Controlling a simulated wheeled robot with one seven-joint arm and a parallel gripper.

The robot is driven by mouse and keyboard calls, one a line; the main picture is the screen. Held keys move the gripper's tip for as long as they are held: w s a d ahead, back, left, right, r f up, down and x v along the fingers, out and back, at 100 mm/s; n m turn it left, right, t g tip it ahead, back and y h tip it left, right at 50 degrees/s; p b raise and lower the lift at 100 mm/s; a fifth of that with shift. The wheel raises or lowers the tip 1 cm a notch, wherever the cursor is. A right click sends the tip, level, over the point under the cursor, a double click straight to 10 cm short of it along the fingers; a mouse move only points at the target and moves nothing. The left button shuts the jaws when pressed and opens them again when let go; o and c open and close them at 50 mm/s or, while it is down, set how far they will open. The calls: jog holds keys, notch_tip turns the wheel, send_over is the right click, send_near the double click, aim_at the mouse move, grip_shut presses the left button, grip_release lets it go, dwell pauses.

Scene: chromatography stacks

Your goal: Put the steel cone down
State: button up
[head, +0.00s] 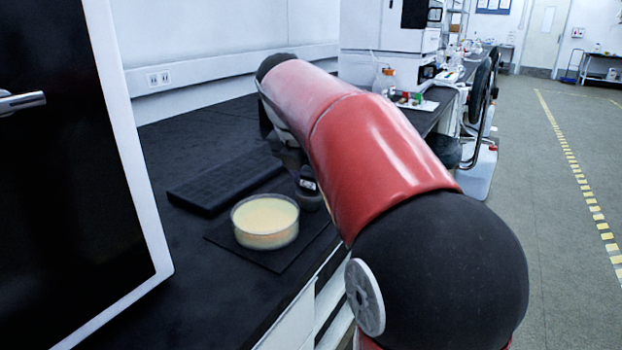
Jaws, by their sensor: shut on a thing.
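My gripper (307,184) is low over the dark bench, just right of a round glass dish (265,221) with pale yellow contents. My red arm hides much of it. It is shut on a small grey rounded piece (312,201), which I take to be the steel cone. Its full shape is hidden, and I cannot tell whether it touches the surface below. The dish stands on a thin dark square mat (222,236), and the grey piece is near the mat's right corner.
A flat black rack (215,190) lies behind the dish. A dark-fronted cabinet (75,150) with a white edge stands at the left. The bench's front edge is close right of the mat. Bottles and a white instrument (385,68) stand farther back. The bench behind the rack is clear.

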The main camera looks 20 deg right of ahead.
jog(key=o, duration=1.2)
